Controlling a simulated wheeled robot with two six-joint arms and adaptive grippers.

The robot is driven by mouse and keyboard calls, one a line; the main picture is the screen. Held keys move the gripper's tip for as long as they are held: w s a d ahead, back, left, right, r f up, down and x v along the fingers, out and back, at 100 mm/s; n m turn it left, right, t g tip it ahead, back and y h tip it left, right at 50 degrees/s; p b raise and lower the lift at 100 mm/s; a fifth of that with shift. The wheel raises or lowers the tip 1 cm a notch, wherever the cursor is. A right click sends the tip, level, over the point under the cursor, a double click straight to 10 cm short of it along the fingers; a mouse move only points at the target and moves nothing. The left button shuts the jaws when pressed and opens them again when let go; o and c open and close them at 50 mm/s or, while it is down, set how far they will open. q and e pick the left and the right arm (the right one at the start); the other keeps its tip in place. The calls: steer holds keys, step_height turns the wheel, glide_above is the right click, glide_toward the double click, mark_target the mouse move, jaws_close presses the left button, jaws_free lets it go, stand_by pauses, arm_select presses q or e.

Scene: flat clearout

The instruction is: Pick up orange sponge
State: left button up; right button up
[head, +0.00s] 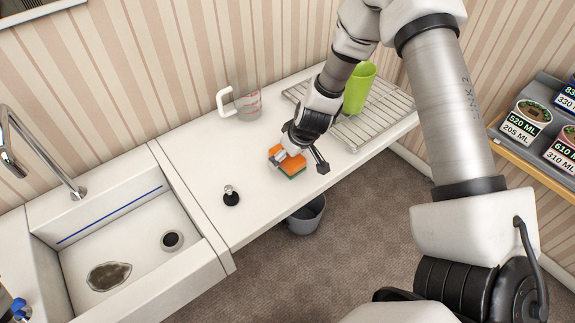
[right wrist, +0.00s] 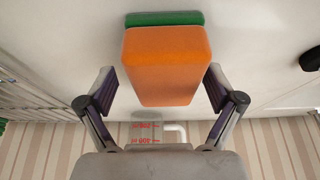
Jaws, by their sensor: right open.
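The orange sponge (head: 288,157) with a green layer underneath lies on the white counter. In the right wrist view the sponge (right wrist: 166,66) fills the upper middle, its green side (right wrist: 165,19) showing at the far edge. My right gripper (head: 301,160) is over the sponge, and part of the sponge is hidden behind it. In the right wrist view the open fingers (right wrist: 160,90) stand on either side of the sponge's near end, with a gap on both sides. My left gripper is not in view.
A measuring cup (head: 246,104) stands behind the sponge, and a green cup (head: 359,88) stands on a wire rack (head: 378,115) to the right. A small black stopper (head: 231,197) is on the counter left of the sponge. The sink (head: 115,225) is further left, and a grey bin (head: 306,216) is below the counter edge.

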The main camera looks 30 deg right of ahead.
steer(key=shift+w+f, duration=0.3)
steer(key=shift+f, duration=0.05)
steer(key=shift+s+a+r, duration=0.2)
steer(key=shift+s+r, duration=0.25)
steer(key=shift+s, duration=0.05)
steer(key=c, duration=0.6)
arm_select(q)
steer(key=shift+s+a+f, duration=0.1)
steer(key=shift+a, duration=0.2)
arm_select(e)
steer(key=c, duration=0.6)
steer(key=shift+c, duration=0.2)
